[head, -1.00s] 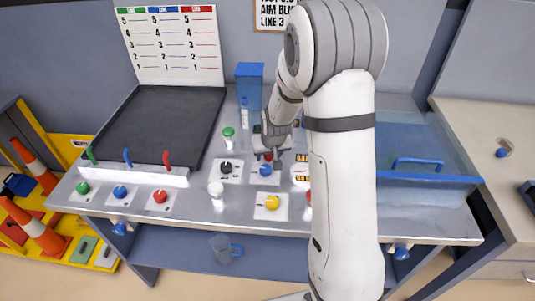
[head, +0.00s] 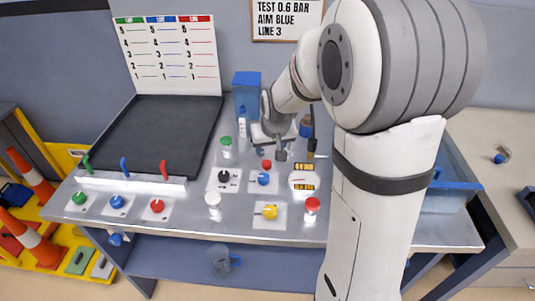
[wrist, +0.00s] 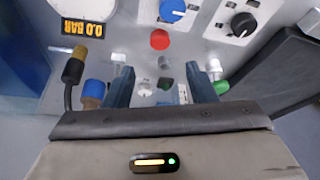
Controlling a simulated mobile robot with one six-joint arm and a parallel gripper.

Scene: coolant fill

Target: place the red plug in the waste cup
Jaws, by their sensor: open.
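The red plug (head: 266,165) is a small red cap on the bench just behind the blue knob (head: 263,179). In the wrist view, the red plug (wrist: 160,39) shows beyond the fingertips, roughly centred between them. My gripper (head: 281,154) is low over the bench, behind and slightly right of the plug. In the wrist view, my gripper (wrist: 160,68) has its blue-grey fingers spread with no object held; small grey fittings show between them. I cannot pick out the waste cup for certain; a clear jug with a blue handle (head: 221,261) stands on the lower shelf.
A blue-capped item (head: 306,126) and a black-hosed brass fitting (wrist: 73,70) stand beside my gripper. The black tray (head: 160,130) is empty.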

